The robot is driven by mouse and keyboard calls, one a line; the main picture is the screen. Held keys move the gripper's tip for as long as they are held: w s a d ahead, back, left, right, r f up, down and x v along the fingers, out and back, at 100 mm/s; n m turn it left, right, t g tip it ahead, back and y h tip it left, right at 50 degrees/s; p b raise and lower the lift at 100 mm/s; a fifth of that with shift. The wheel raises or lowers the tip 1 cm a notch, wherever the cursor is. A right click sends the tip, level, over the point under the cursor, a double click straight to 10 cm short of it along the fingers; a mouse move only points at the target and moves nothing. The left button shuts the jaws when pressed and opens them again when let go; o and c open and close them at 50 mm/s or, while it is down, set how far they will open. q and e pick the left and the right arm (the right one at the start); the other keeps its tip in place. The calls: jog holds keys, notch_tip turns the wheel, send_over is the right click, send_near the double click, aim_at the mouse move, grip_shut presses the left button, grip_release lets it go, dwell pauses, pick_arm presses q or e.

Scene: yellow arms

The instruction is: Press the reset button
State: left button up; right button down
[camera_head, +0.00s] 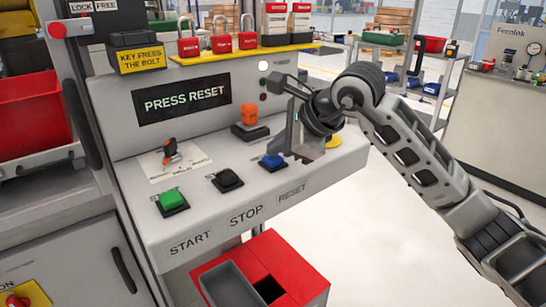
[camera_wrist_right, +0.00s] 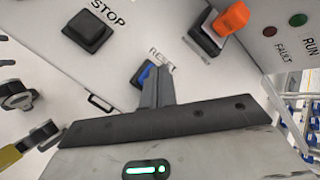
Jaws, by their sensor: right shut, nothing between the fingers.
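The blue reset button (camera_head: 272,160) sits in a black square base on the sloping grey console, above the word RESET. My right gripper (camera_head: 288,148) is just to the right of and above it, fingers closed together and empty. In the right wrist view, the closed fingers (camera_wrist_right: 158,72) cover much of the blue button (camera_wrist_right: 146,75), leaving its left edge showing. I cannot tell whether the fingertips touch it. A display (camera_head: 181,100) reads PRESS RESET. My left gripper is not in view.
The black stop button (camera_head: 227,180) and green start button (camera_head: 172,200) lie to the left on the console. An orange switch (camera_head: 249,116) stands behind the reset button. Red padlocks (camera_head: 220,42) line the yellow shelf above. A red bin (camera_head: 285,263) is below.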

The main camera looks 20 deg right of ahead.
aim_at(277, 159)
jog(key=shift+f, duration=0.25)
dwell(0.3)
jog(key=shift+r+p, duration=0.4)
jog(key=shift+r, duration=0.5)
jog(key=shift+r+p, duration=1.7)
jog(key=shift+r, duration=0.85)
jog(key=shift+f, duration=0.1)
